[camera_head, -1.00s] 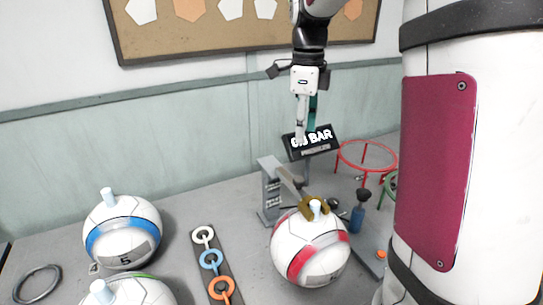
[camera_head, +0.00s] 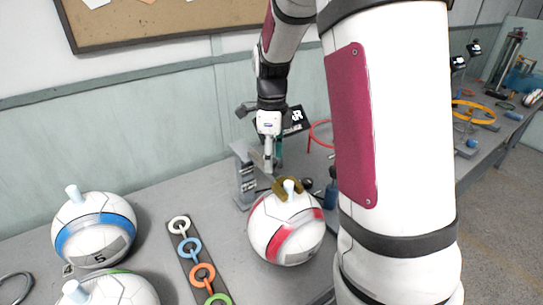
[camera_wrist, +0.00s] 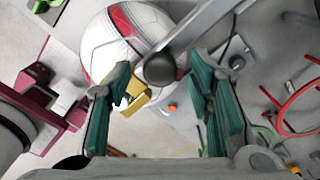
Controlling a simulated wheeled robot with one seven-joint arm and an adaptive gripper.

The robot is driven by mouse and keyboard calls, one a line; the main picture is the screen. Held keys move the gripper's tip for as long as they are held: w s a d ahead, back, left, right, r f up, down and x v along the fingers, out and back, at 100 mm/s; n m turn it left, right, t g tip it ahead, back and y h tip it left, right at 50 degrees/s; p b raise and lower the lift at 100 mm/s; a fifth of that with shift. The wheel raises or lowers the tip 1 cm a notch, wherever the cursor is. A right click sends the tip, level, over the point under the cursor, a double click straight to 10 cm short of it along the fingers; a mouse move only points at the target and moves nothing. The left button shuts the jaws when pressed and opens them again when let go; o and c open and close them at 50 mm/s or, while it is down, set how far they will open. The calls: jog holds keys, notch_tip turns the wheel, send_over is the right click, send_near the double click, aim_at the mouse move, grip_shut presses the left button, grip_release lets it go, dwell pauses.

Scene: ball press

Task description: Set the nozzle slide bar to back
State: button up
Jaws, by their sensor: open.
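A grey press stand (camera_head: 243,178) stands on the table behind a white ball with a red band (camera_head: 290,232). A gold nozzle piece (camera_head: 286,188) sits at the top of the ball, beside its pale blue plug. In the wrist view a grey bar (camera_wrist: 200,28) slants down to a round black knob (camera_wrist: 160,69) over the ball; I take this as the slide bar. My gripper (camera_head: 271,165) points down above the stand. In the wrist view its teal-padded fingers (camera_wrist: 159,75) are open, with the knob seen between them; I cannot tell whether they touch it.
A red ring stand (camera_head: 318,133) is behind, right of the press; a black sign (camera_head: 294,118) is behind my gripper. A blue-banded ball (camera_head: 95,235) and a strip of coloured rings (camera_head: 190,248) lie left. My arm hides the table to the right.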

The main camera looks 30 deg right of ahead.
jog(key=shift+f, duration=0.1)
grip_shut()
jog(key=b, duration=0.2)
send_near(252, 151)
notch_tip(252, 151, down, 6)
jog(key=shift+s+a+r, duration=0.1)
jog(key=shift+s+r, duration=0.05)
jog(key=shift+r, duration=0.2)
jog(key=shift+w, duration=0.2)
grip_release()
notch_tip(252, 151, up, 12)
